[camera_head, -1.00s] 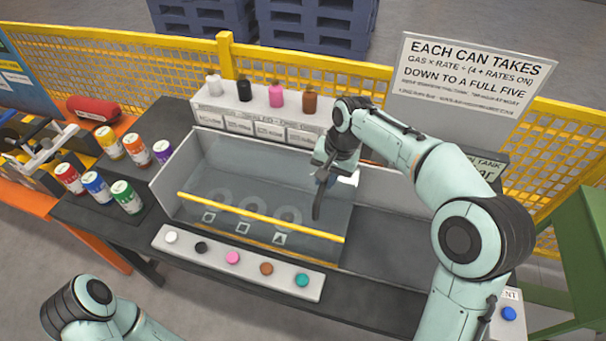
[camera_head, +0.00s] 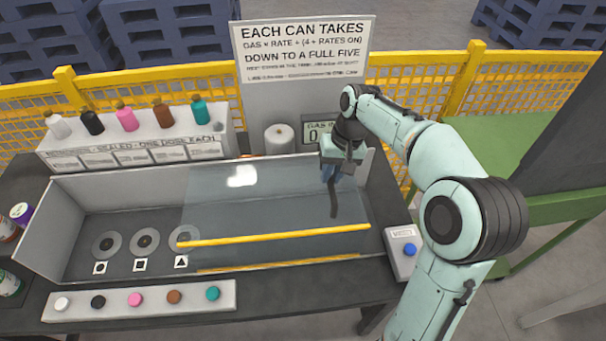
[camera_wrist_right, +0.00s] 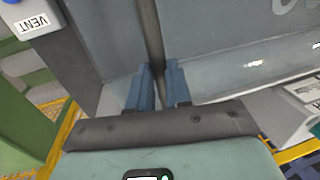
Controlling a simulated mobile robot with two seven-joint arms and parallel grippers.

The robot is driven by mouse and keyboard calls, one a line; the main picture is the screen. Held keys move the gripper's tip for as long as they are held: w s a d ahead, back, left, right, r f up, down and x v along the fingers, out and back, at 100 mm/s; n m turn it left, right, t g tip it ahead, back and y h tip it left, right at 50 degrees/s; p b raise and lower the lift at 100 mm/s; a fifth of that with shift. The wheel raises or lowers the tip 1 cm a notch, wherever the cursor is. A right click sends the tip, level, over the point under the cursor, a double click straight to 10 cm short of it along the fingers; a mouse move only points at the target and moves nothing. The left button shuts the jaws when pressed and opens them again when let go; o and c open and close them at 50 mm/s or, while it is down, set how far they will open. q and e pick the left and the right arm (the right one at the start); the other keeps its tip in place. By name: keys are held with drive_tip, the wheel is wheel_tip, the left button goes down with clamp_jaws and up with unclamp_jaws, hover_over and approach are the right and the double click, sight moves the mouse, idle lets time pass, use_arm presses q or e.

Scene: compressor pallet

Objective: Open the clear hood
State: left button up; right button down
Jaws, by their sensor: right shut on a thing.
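The clear hood (camera_head: 275,205) is a see-through cover with a yellow bar (camera_head: 275,236) along its front edge. It stands over the right part of a grey-walled trough (camera_head: 60,235). My right gripper (camera_head: 332,176) is above the hood's right part, shut on a dark upright handle (camera_head: 334,200). The right wrist view shows the two blue fingers (camera_wrist_right: 159,75) on either side of the dark handle (camera_wrist_right: 151,30). Two round seats and part of a third (camera_head: 183,237), above circle, square and triangle marks, show at the left, the first two uncovered. My left gripper is out of view.
A row of coloured buttons (camera_head: 190,298) lies in front of the trough. A box with a blue button (camera_head: 402,254) stands at its right end, labelled VENT in the right wrist view (camera_wrist_right: 30,22). Bottles (camera_head: 127,118) stand on a rack behind. Cans sit at the far left.

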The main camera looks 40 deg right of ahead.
drive_tip(key=shift+s+d, duration=0.55)
drive_tip(key=shift+d, duration=0.25)
drive_tip(key=shift+s+d, duration=0.55)
drive_tip(key=shift+d, duration=0.25)
drive_tip(key=c, duration=1.1)
unclamp_jaws()
drive_tip(key=shift+o, duration=0.2)
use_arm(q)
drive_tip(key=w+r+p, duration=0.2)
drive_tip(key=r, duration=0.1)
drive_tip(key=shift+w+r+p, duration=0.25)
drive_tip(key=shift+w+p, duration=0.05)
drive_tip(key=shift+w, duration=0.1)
use_arm(e)
wheel_tip(320, 180, up, 13)
drive_tip(key=s+d, duration=0.1)
drive_tip(key=d, duration=0.1)
drive_tip(key=shift+s, duration=0.2)
